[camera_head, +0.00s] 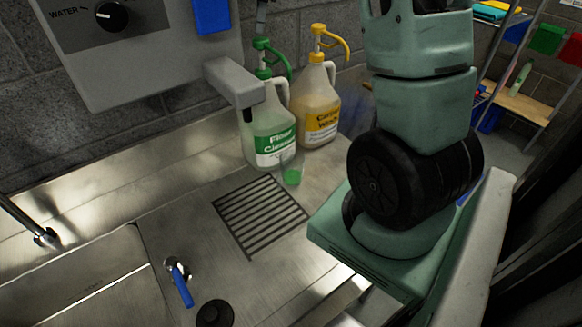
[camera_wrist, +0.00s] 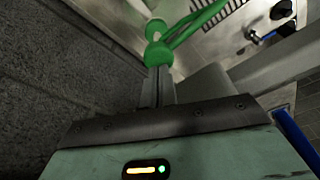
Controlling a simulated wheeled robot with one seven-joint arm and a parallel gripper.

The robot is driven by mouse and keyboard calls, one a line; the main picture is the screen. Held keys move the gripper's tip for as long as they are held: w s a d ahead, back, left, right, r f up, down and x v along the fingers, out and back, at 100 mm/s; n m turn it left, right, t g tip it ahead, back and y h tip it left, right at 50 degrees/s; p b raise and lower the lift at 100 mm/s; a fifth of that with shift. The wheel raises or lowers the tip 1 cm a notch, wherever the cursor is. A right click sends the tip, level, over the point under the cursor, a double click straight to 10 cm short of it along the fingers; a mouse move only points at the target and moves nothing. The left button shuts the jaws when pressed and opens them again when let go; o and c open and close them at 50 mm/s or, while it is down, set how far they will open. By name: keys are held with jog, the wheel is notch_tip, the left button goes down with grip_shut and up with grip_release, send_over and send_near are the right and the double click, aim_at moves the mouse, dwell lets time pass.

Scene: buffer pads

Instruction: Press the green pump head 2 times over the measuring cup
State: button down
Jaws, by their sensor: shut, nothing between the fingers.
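The green pump head (camera_head: 262,44) tops the Floor Cleaner jug (camera_head: 268,130), with its curved spout pointing right. It also shows in the wrist view (camera_wrist: 158,54), just beyond my fingertips. My gripper (camera_head: 261,30) is shut and empty, directly above the pump head; its fingers (camera_wrist: 158,72) point at the top of it. I cannot tell whether they touch. The clear measuring cup (camera_head: 292,172) stands in front of the jug at its right, with green in its lower part. I do not make the cup out in the wrist view.
A yellow-pumped jug (camera_head: 319,105) stands close at the right of the green one. A grey wall box (camera_head: 140,45) with a projecting arm (camera_head: 236,82) is at the left. A drain grate (camera_head: 260,214) and a blue-handled valve (camera_head: 180,285) lie in front on the metal counter.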

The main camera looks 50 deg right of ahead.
jog(key=shift+r, duration=0.1)
dwell(0.3)
jog(key=shift+r+p, duration=1.95)
jog(key=shift+r, duration=0.55)
jog(key=shift+f, duration=0.1)
